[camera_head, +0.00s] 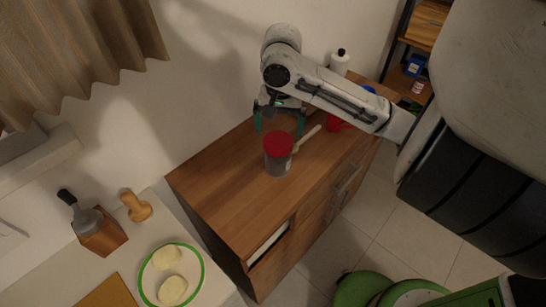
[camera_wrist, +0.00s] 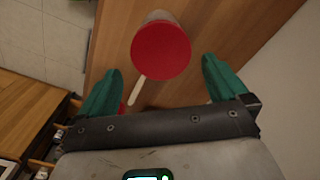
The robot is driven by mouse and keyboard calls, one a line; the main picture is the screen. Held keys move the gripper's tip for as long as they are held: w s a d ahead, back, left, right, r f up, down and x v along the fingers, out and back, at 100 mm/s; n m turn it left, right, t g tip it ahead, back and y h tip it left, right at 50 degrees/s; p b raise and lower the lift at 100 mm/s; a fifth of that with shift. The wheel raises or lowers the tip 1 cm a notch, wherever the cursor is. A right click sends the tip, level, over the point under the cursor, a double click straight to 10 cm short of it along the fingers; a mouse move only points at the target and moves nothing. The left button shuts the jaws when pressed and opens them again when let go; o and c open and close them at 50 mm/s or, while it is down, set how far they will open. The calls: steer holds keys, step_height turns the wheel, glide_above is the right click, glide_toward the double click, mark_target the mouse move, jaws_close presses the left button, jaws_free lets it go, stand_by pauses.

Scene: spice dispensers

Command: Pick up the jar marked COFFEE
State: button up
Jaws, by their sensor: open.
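A jar with a red lid and a clear, greyish body (camera_head: 278,162) stands upright on the wooden cabinet top. No label can be read on it. In the wrist view its red lid (camera_wrist: 161,51) lies ahead of the fingertips, roughly midway between them. My gripper (camera_head: 280,118) has green fingers and is open and empty, just behind the jar in the head view. It also shows in the wrist view (camera_wrist: 160,72), with the fingers spread wide and apart from the jar.
A pale stick-like handle (camera_head: 307,138) lies beside the jar. A red item (camera_head: 334,123) and a white bottle (camera_head: 340,62) stand farther back by my arm. The near part of the cabinet top (camera_head: 225,205) is clear. A counter at left holds a green-rimmed plate (camera_head: 199,270).

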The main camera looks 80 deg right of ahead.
mark_target(280, 140)
step_height(280, 140, down, 5)
steer(key=shift+s+f+b, duration=0.1)
steer(key=shift+f+b, duration=0.1)
steer(key=shift+b, duration=0.5)
steer(key=shift+w+a+f, duration=0.1)
steer(key=shift+f, duration=1.25)
steer(key=shift+w+f, duration=0.1)
steer(key=shift+f, duration=1.2)
steer(key=c, duration=1.8)
